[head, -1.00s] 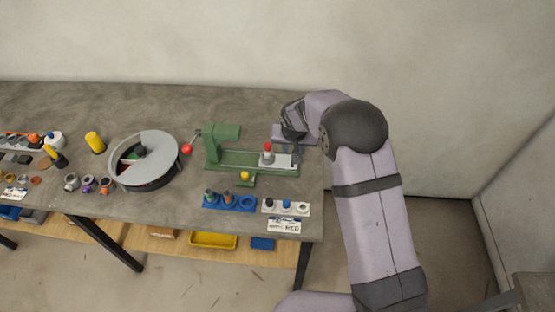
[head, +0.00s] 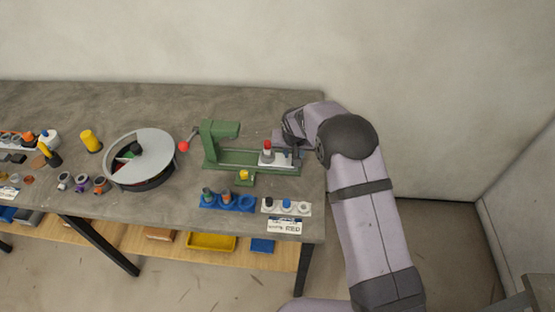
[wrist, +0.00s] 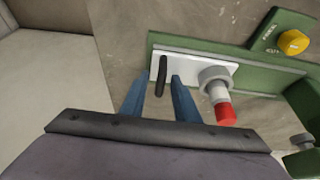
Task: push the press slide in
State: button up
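The green press (head: 222,130) stands on the bench, its head at the left end of a green rail. The white press slide (head: 281,158) is at the rail's right end, away from the head. It carries a grey holder with a red-topped part (head: 267,147). The slide (wrist: 190,64) also shows in the wrist view, with a dark upright handle (wrist: 162,68). My gripper (wrist: 157,81) is open, with its blue fingers apart and the handle between them, gaps showing on both sides. In the head view my wrist is at the slide's right end and the fingertips are mostly hidden.
A yellow button (head: 244,174) sits in front of the rail. Blue (head: 228,203) and white (head: 286,207) part holders lie nearer the front edge. A red-knobbed lever (head: 184,146) and a round turntable (head: 144,160) stand left of the press. The bench behind the press is clear.

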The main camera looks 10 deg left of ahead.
aim_at(264, 151)
grip_shut()
jog(key=shift+a, duration=0.1)
jog(key=shift+a+b, duration=1.35)
jog(key=shift+a, duration=3.45)
jog(key=shift+a+r+b, duration=0.1)
jog(key=shift+a+b, duration=0.25)
jog(key=shift+a, duration=0.4)
grip_release()
